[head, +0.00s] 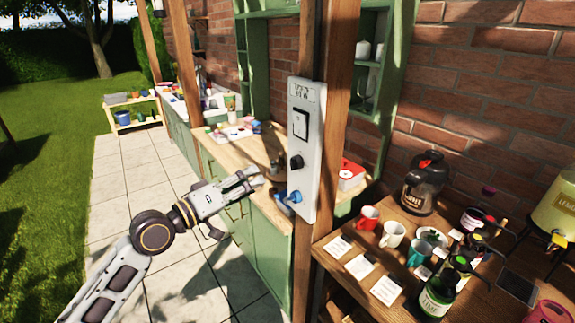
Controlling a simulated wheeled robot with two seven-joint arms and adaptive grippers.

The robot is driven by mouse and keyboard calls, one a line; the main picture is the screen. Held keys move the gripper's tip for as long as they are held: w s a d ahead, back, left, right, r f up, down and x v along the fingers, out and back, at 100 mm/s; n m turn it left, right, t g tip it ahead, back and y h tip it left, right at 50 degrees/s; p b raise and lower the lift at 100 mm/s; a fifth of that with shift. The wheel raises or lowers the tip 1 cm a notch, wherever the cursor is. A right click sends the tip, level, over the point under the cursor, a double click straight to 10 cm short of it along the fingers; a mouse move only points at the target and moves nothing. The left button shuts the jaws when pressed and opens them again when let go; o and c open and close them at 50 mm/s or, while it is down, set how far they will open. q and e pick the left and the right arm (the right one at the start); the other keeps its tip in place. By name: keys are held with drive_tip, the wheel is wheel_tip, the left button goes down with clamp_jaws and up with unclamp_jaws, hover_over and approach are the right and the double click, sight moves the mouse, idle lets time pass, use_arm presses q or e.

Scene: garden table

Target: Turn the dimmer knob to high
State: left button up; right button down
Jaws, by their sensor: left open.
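A white control panel (305,145) is mounted upright on a wooden post. It has a small display (302,93) at the top, a rocker switch (301,124) below it, then a round black knob (296,162) and a blue knob or valve (294,197) near the bottom. No labels on the knobs are readable, so I cannot tell their settings. My left gripper (254,179) is open and empty, left of the panel, at a height between the black and blue parts in the picture. It appears apart from both. My right gripper is not in view.
A wooden table (345,277) at lower right holds mugs (393,234), cards, bottles and a dark jug (423,184). A green cabinet with a wooden counter (251,143) stands behind my left gripper. The paved path (130,180) at left is clear.

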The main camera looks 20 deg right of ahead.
sight(291, 165)
use_arm(q)
drive_tip(key=shift+s+f+n, duration=0.1)
drive_tip(key=shift+f+n, duration=0.15)
drive_tip(key=shift+n, duration=0.45)
drive_tip(key=shift+d, duration=0.15)
drive_tip(key=p+x, duration=0.2)
drive_tip(key=x, duration=0.9)
drive_tip(key=shift+d, duration=0.1)
drive_tip(key=shift+p+x, duration=0.35)
drive_tip(key=shift+x, duration=0.9)
drive_tip(key=shift+f, duration=0.1)
